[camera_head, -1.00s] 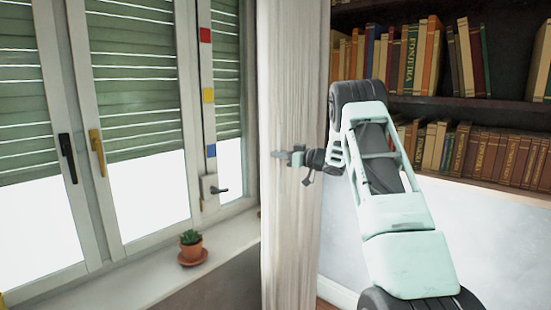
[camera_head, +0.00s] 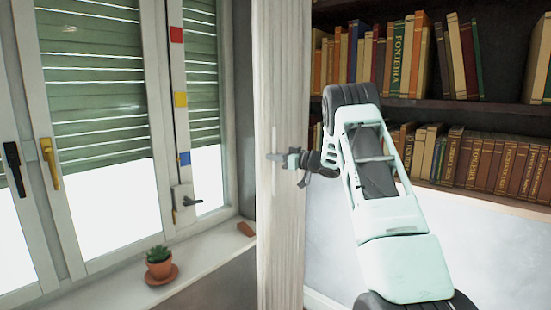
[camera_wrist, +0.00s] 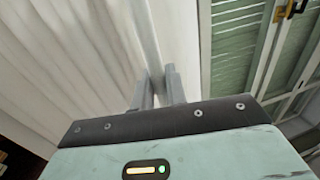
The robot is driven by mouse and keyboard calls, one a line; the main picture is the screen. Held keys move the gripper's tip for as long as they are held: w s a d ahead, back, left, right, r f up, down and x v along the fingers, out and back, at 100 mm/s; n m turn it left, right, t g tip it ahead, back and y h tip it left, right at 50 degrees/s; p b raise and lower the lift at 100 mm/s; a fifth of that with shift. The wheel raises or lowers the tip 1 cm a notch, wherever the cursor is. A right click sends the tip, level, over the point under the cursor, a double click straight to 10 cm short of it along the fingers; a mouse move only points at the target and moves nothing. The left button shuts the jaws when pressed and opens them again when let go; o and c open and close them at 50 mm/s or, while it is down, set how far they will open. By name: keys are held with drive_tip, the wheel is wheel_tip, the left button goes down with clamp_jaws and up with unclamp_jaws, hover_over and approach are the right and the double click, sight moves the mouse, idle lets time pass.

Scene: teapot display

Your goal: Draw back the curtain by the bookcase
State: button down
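The curtain (camera_head: 283,225) is a pale, pleated cloth hanging in a narrow upright strip between the window and the bookcase (camera_head: 420,101). It also fills the left and middle of the wrist view (camera_wrist: 75,60). My gripper (camera_head: 276,157) is at the curtain at about mid-height in the head view, with the arm reaching in from the right. In the wrist view, the two grey fingers of my gripper (camera_wrist: 157,88) stand close together with a fold of the curtain between them. The fingers look closed on that fold.
The window (camera_head: 100,120) with green shutters is at the left. A potted plant (camera_head: 159,262) on a saucer stands on the sill (camera_head: 205,262). A small terracotta piece (camera_head: 246,229) lies on the sill beside the curtain. Bookcase shelves full of books are behind my arm.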

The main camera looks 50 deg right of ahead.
drive_tip(key=c, duration=1.5)
unclamp_jaws()
drive_tip(key=shift+s, duration=0.1)
drive_tip(key=b+v, duration=0.5)
drive_tip(key=v, duration=1.2)
drive_tip(key=shift+s+r, duration=0.1)
